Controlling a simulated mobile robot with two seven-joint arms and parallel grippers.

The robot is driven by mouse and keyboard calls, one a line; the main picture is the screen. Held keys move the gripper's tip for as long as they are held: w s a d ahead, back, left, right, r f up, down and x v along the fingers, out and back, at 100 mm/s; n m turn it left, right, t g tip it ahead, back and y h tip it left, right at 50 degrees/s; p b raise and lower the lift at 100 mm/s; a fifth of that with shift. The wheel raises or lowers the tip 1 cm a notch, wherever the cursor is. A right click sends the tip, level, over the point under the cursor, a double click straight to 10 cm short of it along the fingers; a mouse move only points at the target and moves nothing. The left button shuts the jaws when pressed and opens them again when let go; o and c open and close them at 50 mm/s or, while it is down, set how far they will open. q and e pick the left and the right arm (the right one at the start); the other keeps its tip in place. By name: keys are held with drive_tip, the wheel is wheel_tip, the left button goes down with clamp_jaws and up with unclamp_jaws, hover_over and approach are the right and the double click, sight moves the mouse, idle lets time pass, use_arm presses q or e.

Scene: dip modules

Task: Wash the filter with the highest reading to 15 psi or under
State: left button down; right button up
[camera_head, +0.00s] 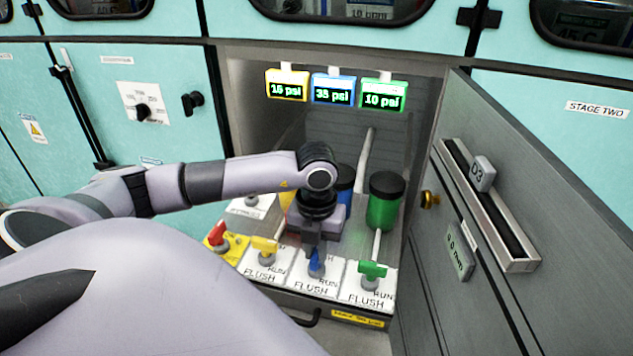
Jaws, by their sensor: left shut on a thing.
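Three displays hang in the open bay: yellow-framed (286,86) reading about 15 psi, blue-framed (333,90) about 33 psi, the highest, and green-framed (382,94) 10 psi. The last digits are slightly blurred. The blue filter (345,182) is mostly hidden behind my left arm. The green filter (382,208) stands in plain view with a black cap. My left gripper (318,250) points down and is shut on the blue valve handle (316,268), above a RUN/FLUSH plate. The yellow handle (264,246) and green handle (372,270) sit on neighbouring plates. My right gripper is out of view.
A red handle (217,233) on a yellow base sits left of the plates. The grey door (540,200) stands open on the right, with a D3 tag and a latch. My arm covers the lower left.

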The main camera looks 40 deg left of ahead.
use_arm(q)
drive_tip(key=shift+w+r, duration=0.1)
drive_tip(key=c, duration=1.1)
unclamp_jaws()
drive_tip(key=shift+r, duration=3.6)
